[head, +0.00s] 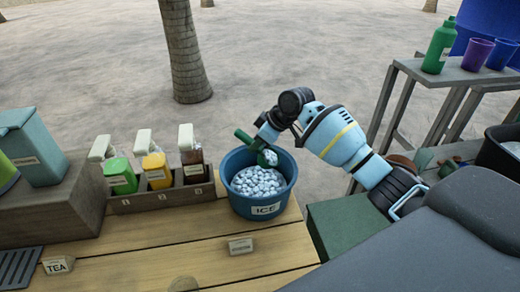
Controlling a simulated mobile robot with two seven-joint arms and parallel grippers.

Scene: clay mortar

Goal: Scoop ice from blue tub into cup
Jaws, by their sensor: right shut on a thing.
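The blue tub (236,197) labelled ICE stands on the wooden counter, filled with white ice pieces (258,183). My right gripper (259,141) is over the tub's back edge, shut on a green scoop (243,137). The scoop's bowl is low over the ice at the back of the tub, and pale pieces seem to show in it. Whether it touches the ice is unclear. A purple cup (477,53) and a blue cup (502,55) stand on the shelf at the upper right. My left gripper is not in view.
Left of the tub, a wooden rack (158,203) holds several pump bottles. A teal container (32,147) stands farther left. A TEA sign (58,265) and another small sign (241,246) stand on the counter. A green bottle (439,46) is on the shelf. The counter before the tub is mostly clear.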

